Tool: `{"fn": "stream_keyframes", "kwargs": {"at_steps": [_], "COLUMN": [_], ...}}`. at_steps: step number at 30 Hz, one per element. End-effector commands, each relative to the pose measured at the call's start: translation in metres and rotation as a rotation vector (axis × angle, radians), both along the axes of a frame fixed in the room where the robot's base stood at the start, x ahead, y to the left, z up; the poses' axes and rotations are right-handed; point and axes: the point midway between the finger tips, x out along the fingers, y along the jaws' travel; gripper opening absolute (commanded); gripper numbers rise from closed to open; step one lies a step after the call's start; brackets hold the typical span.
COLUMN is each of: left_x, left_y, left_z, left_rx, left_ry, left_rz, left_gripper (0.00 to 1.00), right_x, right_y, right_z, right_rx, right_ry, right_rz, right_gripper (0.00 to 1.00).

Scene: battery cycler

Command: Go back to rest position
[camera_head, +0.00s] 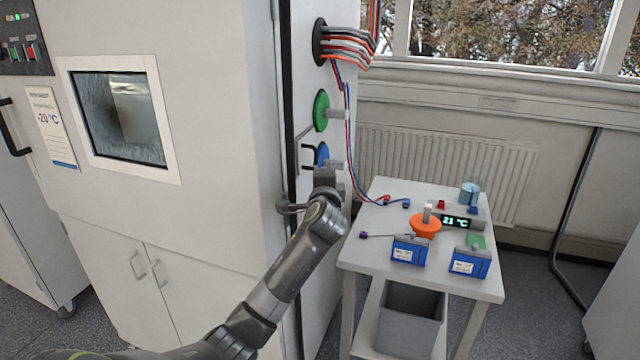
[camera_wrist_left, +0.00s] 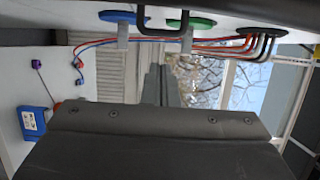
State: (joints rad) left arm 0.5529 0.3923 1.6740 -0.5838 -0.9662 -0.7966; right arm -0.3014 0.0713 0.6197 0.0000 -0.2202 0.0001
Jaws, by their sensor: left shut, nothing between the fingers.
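My left arm reaches in from the lower left of the head view. Its gripper (camera_head: 326,178) is beside the right side wall of the white chamber, just below the blue round port plug (camera_head: 322,154). The gripper is shut and holds nothing. In the left wrist view the gripper's dark body fills the lower middle, and the blue plug (camera_wrist_left: 117,17) and green plug (camera_wrist_left: 190,23) show at the top. The green plug (camera_head: 321,110) sits above the blue one on the wall. My right gripper is in neither view.
A white cart (camera_head: 375,240) stands right of the chamber, with two blue battery boxes (camera_head: 409,250), an orange piece (camera_head: 425,226) and a display reading 21 °C (camera_head: 456,222). A grey bin (camera_head: 408,325) is below. Cables (camera_head: 348,50) leave the upper port. A black handle (camera_head: 308,155) is close to my gripper.

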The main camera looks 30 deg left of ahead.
Motion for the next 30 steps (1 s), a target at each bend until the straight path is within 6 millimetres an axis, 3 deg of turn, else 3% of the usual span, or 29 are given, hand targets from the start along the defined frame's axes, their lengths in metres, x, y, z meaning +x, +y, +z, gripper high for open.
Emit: {"fn": "stream_keyframes", "kwargs": {"at_steps": [7,14,17,20,23,26,30], "left_x": [-0.019,-0.021,-0.020,-0.017,-0.017,-0.026,-0.055], "left_y": [-0.001,-0.002,-0.001,0.001,0.003,0.004,0.002], "left_z": [0.000,0.000,-0.011,-0.048,-0.113,-0.191,-0.295], "left_rx": [0.001,0.000,-0.012,-0.056,-0.140,-0.248,-0.408], "left_ry": [0.000,0.000,0.014,0.057,0.127,0.205,0.302], "left_rz": [0.001,0.000,-0.003,-0.015,-0.029,-0.037,-0.028], "left_gripper": [0.00,0.00,0.00,0.00,0.00,0.00,0.00], "right_x": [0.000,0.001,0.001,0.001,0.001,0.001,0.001], "right_y": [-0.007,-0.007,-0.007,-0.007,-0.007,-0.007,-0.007], "right_z": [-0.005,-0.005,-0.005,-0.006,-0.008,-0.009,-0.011], "right_rx": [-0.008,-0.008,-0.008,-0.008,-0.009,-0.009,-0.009], "right_ry": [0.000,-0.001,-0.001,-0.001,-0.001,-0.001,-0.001], "right_rz": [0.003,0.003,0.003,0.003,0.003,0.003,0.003], "right_gripper": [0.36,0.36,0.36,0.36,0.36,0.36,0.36]}}
